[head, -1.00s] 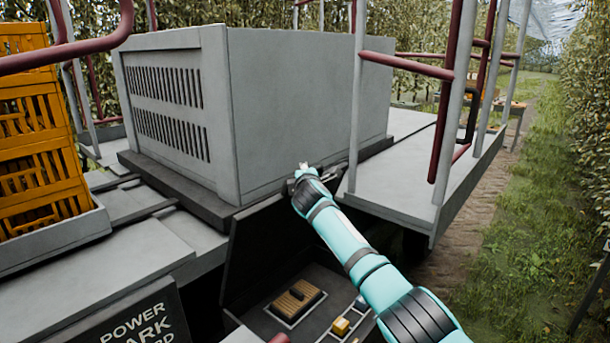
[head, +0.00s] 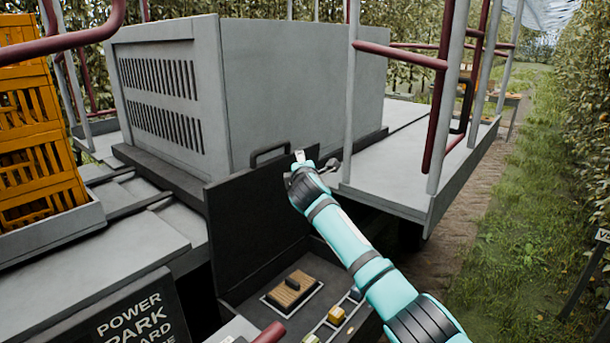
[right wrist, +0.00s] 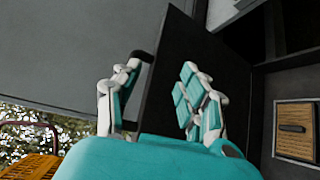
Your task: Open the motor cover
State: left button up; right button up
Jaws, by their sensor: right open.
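The motor cover (head: 250,220) appears to be the dark lid with a black bar handle (head: 270,153) at its top edge. It stands raised, nearly upright, against the grey vented housing (head: 300,95). My right gripper (head: 305,165) is at the lid's upper right corner, beside the handle. In the right wrist view its fingers (right wrist: 160,100) are apart, one on each side of the dark lid's edge; contact is unclear. The handle also shows there behind the left finger (right wrist: 142,57). My left gripper is out of view.
Below the lid is an open bay with a wooden block (head: 293,290) and a yellow part (head: 336,315). Orange crates (head: 35,130) stand at the left. A grey platform with red rails (head: 430,165) is at the right, beside a grass path.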

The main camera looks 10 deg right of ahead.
jog(key=s+r, duration=0.1)
jog(key=s, duration=0.8)
jog(key=shift+s+a+r, duration=0.15)
jog(key=shift+a+r, duration=0.1)
jog(key=shift+a, duration=0.1)
